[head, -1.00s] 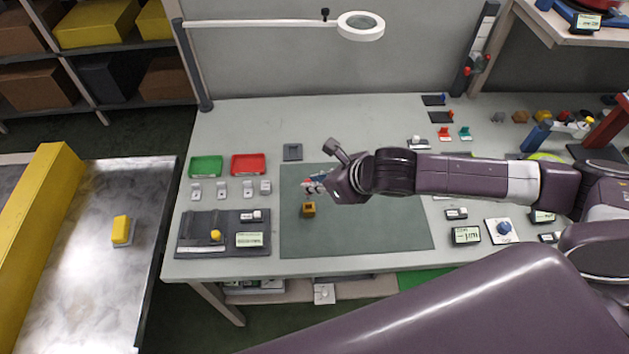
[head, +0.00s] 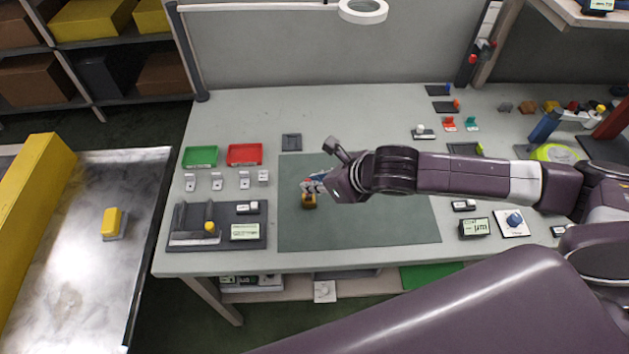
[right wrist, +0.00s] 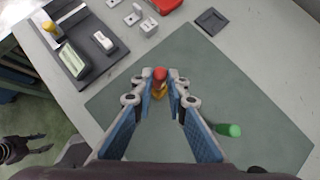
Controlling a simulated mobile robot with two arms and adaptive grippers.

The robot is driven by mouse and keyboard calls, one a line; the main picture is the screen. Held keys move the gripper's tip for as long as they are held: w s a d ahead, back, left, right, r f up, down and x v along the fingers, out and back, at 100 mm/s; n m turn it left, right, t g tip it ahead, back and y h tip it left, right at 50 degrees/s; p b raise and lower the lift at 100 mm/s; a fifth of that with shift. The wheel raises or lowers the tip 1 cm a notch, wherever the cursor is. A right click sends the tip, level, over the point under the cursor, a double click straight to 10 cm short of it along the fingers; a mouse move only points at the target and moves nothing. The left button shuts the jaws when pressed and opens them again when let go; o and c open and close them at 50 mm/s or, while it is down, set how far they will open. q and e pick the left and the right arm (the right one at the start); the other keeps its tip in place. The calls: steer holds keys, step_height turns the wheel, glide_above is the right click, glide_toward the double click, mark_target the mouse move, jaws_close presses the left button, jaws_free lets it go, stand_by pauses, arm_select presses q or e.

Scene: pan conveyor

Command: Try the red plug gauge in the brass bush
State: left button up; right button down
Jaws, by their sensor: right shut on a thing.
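The brass bush (head: 309,203) stands on the green mat, left of its middle. My right gripper (head: 308,187) is right above it, and its fingertips partly cover the bush. In the right wrist view my right gripper (right wrist: 161,84) is shut on the red plug gauge (right wrist: 160,73), whose red end shows between the fingertips. A bit of the brass bush (right wrist: 160,91) shows just below the red end. The gauge's lower end is hidden, so I cannot tell whether it is inside the bore. My left gripper is not in view.
A green plug gauge (right wrist: 228,130) lies on the mat (head: 370,228) beside the gripper. A dark fixture (head: 249,217) with a display is left of the mat. Green (head: 200,157) and red (head: 245,154) trays stand behind it. The mat's front part is clear.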

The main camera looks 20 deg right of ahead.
steer(key=shift+p, duration=0.85)
stand_by(0.9)
steer(key=shift+f+b, duration=0.6)
steer(key=shift+f, duration=0.6)
stand_by(1.2)
steer(key=shift+r, duration=0.15)
stand_by(0.8)
steer(key=shift+r+p, duration=2.9)
steer(key=shift+p, duration=0.95)
